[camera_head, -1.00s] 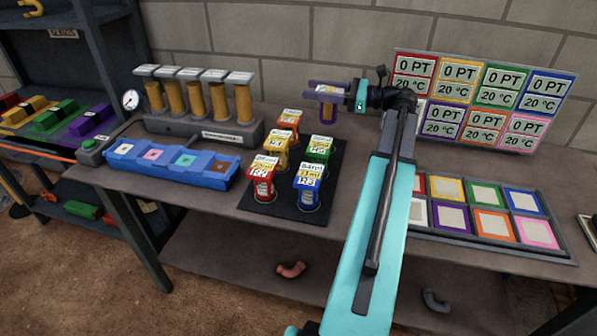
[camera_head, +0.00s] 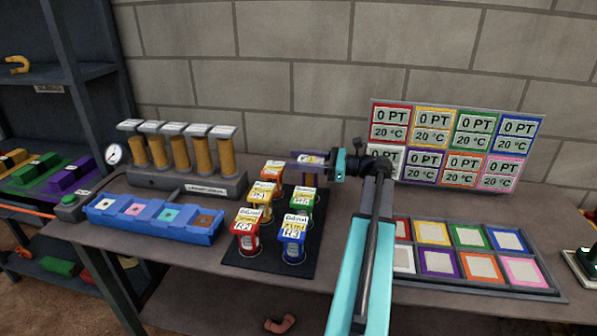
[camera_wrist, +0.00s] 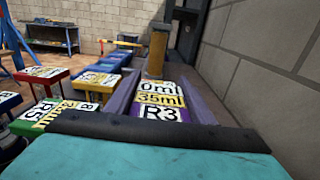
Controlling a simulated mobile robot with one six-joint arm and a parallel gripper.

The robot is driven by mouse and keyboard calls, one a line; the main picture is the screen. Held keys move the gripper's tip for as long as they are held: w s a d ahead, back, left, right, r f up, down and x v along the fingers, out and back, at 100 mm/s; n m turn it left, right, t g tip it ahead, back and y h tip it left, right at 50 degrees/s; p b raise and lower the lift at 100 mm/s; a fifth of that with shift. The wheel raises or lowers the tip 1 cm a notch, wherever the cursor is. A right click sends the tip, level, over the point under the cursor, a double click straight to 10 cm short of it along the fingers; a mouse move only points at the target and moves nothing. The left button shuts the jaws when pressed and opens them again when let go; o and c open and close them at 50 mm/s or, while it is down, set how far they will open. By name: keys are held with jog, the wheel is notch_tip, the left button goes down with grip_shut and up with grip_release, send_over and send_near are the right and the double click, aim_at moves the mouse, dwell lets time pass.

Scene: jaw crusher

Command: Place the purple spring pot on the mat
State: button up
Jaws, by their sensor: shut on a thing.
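The purple spring pot (camera_head: 311,158) is between the fingers of my gripper (camera_head: 305,158), near the back right corner of the black mat (camera_head: 267,256). In the wrist view its label (camera_wrist: 160,100) reads 0ml, 35ml and R3, with a finger on each side. The pot looks upright. Its lower body is mostly hidden behind the green pot, so I cannot tell whether it touches the mat. On the mat stand the orange (camera_head: 273,172), yellow (camera_head: 262,195), green (camera_head: 301,201), red (camera_head: 247,230) and blue (camera_head: 294,237) pots.
A blue tray (camera_head: 155,220) and a rack of brown cylinders (camera_head: 180,152) stand to the left. A panel of readouts (camera_head: 452,142) stands at the back right. A tray of coloured squares (camera_head: 470,255) lies right of my arm. A wall is close behind the table.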

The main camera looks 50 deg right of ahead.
jog(key=shift+f, duration=1.85)
jog(key=o, duration=1.2)
jog(key=shift+f, duration=0.1)
jog(key=shift+o, duration=0.2)
jog(key=v, duration=1.2)
jog(key=shift+b, duration=0.4)
